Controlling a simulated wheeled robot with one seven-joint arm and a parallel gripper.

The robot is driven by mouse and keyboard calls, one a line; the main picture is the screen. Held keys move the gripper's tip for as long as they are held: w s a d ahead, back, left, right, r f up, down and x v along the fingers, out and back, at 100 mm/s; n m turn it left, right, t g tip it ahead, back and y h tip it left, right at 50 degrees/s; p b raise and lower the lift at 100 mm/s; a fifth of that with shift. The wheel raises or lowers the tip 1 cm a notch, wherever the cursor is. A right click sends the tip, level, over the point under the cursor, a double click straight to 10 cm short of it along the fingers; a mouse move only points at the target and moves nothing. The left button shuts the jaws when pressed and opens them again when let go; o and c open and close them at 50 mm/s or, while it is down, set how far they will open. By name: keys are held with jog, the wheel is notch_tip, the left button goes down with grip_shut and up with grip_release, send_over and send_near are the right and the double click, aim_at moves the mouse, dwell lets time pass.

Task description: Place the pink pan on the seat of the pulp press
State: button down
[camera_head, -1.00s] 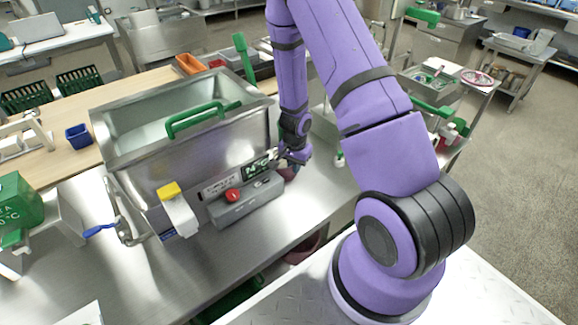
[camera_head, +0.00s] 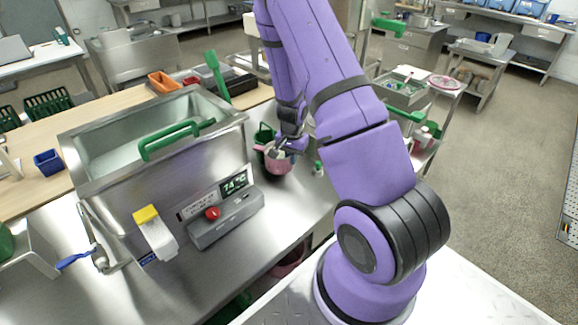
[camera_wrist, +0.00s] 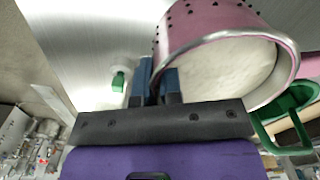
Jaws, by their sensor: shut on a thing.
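The pink pan (camera_head: 279,167) is at the right end of the steel bench, beyond the tank. In the wrist view the perforated pink pan (camera_wrist: 203,22) is tilted in the picture, with a metal rim and a pale round face. My gripper (camera_head: 281,149) is at its upper edge. In the wrist view my gripper (camera_wrist: 157,82) is shut on it, with the blue-grey fingers at the rim; the exact contact is partly hidden. I cannot tell whether the pan touches the bench. I cannot make out the pulp press or its seat for certain.
A steel tank (camera_head: 150,200) with a green handle and a control box (camera_head: 225,217) stands left of the pan. A green handle-like part (camera_head: 264,133) is just behind the pan, and a small green-capped bottle (camera_head: 319,168) is to its right. Bare bench (camera_head: 290,215) lies in front.

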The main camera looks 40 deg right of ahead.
notch_tip(320, 180, up, 10)
jog(key=shift+r, duration=0.15)
dwell(0.3)
jog(key=shift+s, duration=0.1)
